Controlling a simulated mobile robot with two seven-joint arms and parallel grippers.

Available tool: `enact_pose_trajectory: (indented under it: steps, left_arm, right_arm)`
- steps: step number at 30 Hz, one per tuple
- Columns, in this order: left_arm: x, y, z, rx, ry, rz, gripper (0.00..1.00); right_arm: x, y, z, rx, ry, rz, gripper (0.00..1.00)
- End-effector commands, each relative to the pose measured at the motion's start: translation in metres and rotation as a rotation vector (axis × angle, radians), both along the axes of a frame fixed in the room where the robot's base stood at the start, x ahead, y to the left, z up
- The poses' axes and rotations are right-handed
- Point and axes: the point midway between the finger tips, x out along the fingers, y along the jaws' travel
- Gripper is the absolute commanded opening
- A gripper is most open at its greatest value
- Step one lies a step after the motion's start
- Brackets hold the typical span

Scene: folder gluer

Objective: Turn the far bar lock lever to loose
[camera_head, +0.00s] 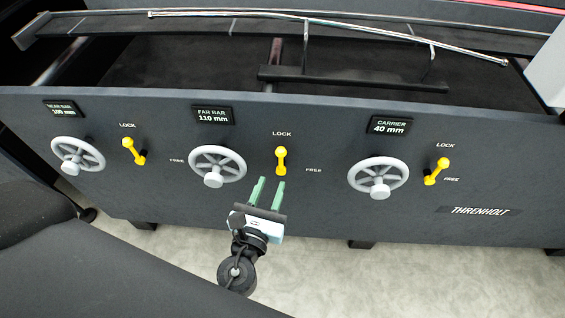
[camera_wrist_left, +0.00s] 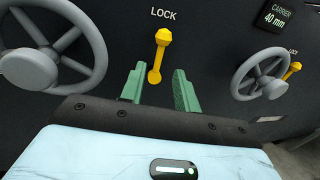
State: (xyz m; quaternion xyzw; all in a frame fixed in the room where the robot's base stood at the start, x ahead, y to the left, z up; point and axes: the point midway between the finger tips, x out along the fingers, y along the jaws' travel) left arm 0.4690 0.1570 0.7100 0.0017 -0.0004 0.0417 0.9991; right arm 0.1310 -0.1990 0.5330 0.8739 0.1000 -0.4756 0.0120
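The far bar lock lever (camera_head: 281,160) is yellow and sits on the dark front panel, right of the far bar handwheel (camera_head: 217,167). It points up toward the word LOCK; FREE is printed to its right. The lever also shows in the left wrist view (camera_wrist_left: 158,58), upright. My left gripper (camera_head: 266,192) has green fingers, spread apart, just below the lever in the head view. In the left wrist view the fingers (camera_wrist_left: 160,90) stand on either side of the lever's lower end, with gaps visible; their exact depth to it is unclear. My right gripper is not in view.
The near bar lever (camera_head: 133,151) and its handwheel (camera_head: 78,155) are to the left. The carrier lever (camera_head: 436,172), tilted, and its handwheel (camera_head: 379,178) are to the right. The far bar display (camera_head: 213,115) reads 110 mm. Rails and rods lie above the panel.

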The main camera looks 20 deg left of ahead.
Motion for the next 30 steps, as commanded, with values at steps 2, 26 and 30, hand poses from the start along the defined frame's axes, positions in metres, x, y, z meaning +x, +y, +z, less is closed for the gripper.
enact_pose_trajectory:
  steps: [2, 26, 30]
  left_arm:
    - [0.006, 0.001, 0.001, -0.001, -0.002, 0.001, 0.32]
    - [0.076, 0.006, 0.000, -0.004, 0.001, 0.000, 0.32]
    - [0.076, 0.006, 0.000, -0.004, 0.001, 0.000, 0.25]
  right_arm:
    - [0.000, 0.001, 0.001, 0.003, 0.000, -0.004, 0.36]
    - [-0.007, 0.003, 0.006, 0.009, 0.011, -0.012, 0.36]
    - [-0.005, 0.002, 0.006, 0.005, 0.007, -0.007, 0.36]
